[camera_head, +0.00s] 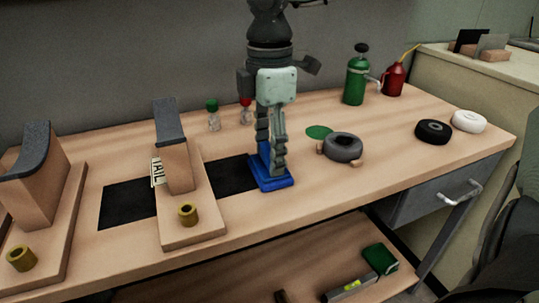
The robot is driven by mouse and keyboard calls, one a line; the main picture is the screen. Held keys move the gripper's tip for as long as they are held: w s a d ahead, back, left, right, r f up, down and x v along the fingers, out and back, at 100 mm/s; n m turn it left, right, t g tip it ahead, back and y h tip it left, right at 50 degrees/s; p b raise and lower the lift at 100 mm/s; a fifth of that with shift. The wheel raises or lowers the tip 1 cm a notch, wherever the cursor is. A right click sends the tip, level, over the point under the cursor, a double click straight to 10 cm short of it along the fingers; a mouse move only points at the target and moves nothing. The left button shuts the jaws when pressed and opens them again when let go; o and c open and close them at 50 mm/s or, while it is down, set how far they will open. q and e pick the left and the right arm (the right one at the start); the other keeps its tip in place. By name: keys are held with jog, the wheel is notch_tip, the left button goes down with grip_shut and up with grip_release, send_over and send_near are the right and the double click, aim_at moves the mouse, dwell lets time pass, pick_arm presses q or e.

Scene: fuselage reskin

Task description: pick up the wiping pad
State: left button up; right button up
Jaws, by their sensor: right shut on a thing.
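The wiping pad (273,184) is blue, with a flat square base and an upright blue part rising from it. It is at the middle of the workbench, beside the right end of a black mat (232,176). My right gripper (271,158) points straight down from above and is shut on the upright part of the pad. The fingers hide some of the pad. The base is at or very close to the bench top; I cannot tell whether it touches. My left gripper is not in view.
Two wooden stands with dark curved tops (172,135) (43,170) are on the left. A grey tape roll (343,147) lies right of the pad. Small bottles (214,117), a green cylinder (356,77) and a red can (394,78) stand behind.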

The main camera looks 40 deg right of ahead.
aim_at(267, 150)
jog(key=r, duration=0.4)
jog(key=shift+s+a+r, duration=0.2)
jog(key=shift+a+r, duration=0.05)
jog(key=shift+a, duration=0.15)
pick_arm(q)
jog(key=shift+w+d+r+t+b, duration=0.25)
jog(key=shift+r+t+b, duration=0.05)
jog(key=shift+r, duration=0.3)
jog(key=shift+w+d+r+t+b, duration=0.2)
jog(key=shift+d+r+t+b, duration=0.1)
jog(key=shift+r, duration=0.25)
pick_arm(e)
jog(key=s+a+r, duration=0.5)
jog(key=a+r, duration=0.1)
jog(key=a, duration=0.3)
jog(key=shift+s+a+r, duration=0.15)
jog(key=shift+a+r, duration=0.05)
jog(key=shift+a, duration=0.05)
